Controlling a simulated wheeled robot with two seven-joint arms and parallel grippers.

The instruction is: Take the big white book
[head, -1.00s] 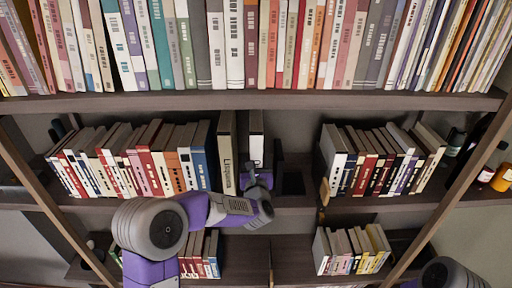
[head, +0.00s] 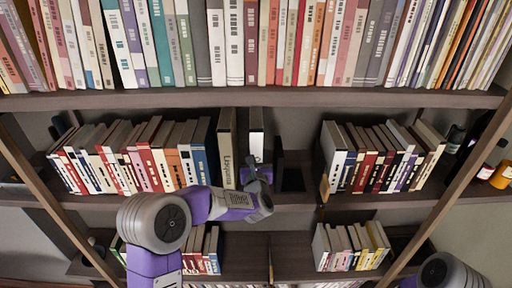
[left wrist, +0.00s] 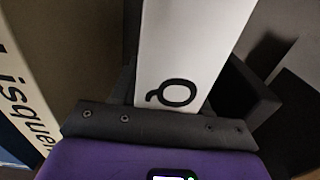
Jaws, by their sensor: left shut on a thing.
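The big white book (head: 257,144) stands upright on the middle shelf, its spine facing me. In the left wrist view the white book (left wrist: 190,50) shows a black looped mark low on its spine. My left gripper (head: 262,170) is at the lower part of this spine, with its dark fingers on either side. In the left wrist view the left gripper (left wrist: 188,75) is shut on the book. The book's far end is hidden in the shelf. My right gripper is out of view; only part of my right arm shows at the lower right.
A thick cream book (head: 228,150) with black lettering stands just left of the white book. A dark bookend (head: 292,178) is close on the right. Book rows (head: 380,155) stand farther right and left.

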